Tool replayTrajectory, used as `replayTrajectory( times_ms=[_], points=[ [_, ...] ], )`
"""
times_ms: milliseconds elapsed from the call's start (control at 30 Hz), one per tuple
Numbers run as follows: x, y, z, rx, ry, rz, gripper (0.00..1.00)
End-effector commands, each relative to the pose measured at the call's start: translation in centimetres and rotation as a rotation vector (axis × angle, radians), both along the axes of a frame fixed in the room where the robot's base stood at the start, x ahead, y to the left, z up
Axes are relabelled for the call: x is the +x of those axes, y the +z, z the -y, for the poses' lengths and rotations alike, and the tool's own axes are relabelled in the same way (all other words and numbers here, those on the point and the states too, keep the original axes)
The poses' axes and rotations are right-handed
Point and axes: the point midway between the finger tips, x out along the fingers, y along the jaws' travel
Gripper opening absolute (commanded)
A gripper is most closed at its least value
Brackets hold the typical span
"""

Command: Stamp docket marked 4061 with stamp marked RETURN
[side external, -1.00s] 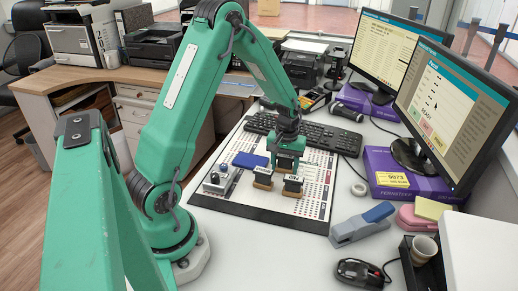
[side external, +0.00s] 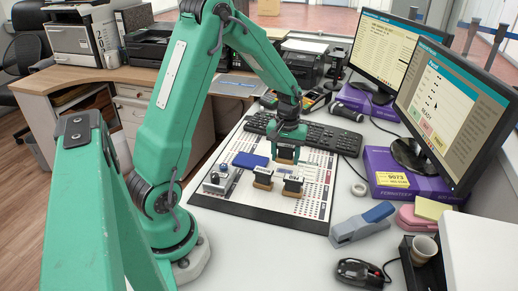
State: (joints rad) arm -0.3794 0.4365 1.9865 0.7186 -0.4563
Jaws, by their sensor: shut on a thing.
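My gripper (side external: 286,157) is shut on a small stamp with a wood-coloured lower part (side external: 284,161); the jaws hide most of it and its marking. It hangs above the far part of the white printed mat (side external: 317,190). Two other stamps with dark, labelled tops and wooden bases, one on the left (side external: 262,178) and one on the right (side external: 292,186), stand on the mat in front of my gripper. Their labels are too small to read surely, so I cannot tell which is RETURN. I cannot make out a docket marked 4061.
A blue pad (side external: 250,160) and a small silver device (side external: 218,180) lie left of the stamps. A black keyboard (side external: 330,138) lies behind. A stapler (side external: 362,225), tape roll (side external: 358,188) and purple box labelled 9073 (side external: 420,193) stand to the right. The mat's front strip is clear.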

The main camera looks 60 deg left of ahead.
Motion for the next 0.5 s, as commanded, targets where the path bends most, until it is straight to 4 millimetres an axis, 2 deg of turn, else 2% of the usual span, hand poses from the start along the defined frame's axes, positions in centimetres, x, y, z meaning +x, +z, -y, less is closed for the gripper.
replayTrajectory(
  times_ms=[300, 500],
  points=[
    [0.0, 1.8, 0.0, 0.001, 0.000, 0.001, 0.00],
    [0.0, 2.1, 0.0, 0.000, 0.000, 0.000, 0.00]
  ],
)
